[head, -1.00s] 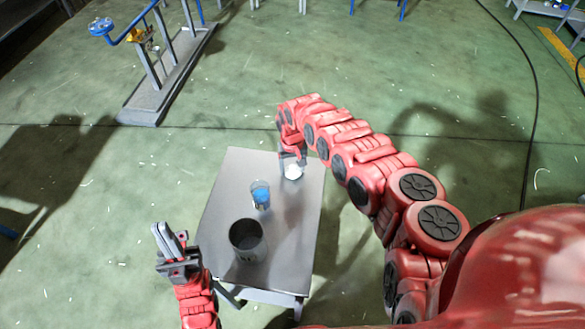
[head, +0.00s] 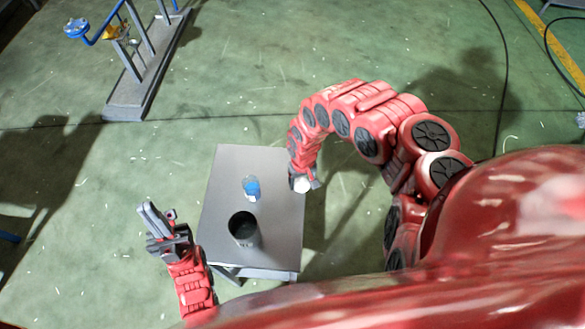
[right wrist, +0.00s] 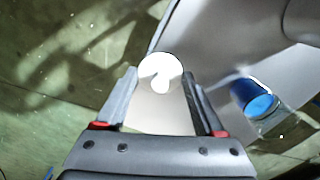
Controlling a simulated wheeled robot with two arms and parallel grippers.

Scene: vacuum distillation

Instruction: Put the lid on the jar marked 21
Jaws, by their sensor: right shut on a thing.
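My right gripper (head: 304,184) is shut on a white, shiny round piece, seemingly the lid (head: 301,185), at the table's right edge. In the right wrist view the lid (right wrist: 160,72) sits between the two fingers. A clear jar with blue contents (head: 251,188) stands on the table to the left of that gripper. The jar also shows at the right of the right wrist view (right wrist: 256,100). No number can be read on it. My left gripper (head: 150,215) is beside the table's left side, apart from the objects; its finger gap is unclear.
A dark open metal container (head: 243,228) stands on the small grey table (head: 222,175), in front of the jar. The rest of the tabletop is clear. A blue and grey pipe stand (head: 140,75) is on the green floor behind, and a cable runs across the floor at right.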

